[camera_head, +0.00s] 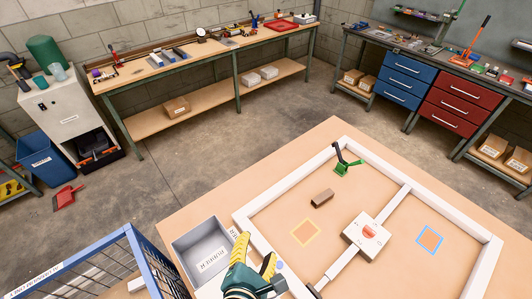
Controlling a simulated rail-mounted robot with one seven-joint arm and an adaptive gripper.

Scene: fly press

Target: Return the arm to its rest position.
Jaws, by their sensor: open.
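My gripper (257,252), with yellow fingers and a teal body, is at the bottom centre of the head view. Its fingers are apart with nothing visible between them. It is over the near left corner of the white frame (287,181) on the wooden table (184,215), just right of a grey bin (184,244). Most of the arm is out of view below. Inside the frame are a brown block (321,198), a yellow-edged orange square (305,233) and a green fixture with a black lever (345,165).
A white box with a red button (367,232) sits on the frame's middle bar. A blue-edged orange square (430,240) is right of it. A blue wire cage (112,262) stands at lower left. Benches line the walls.

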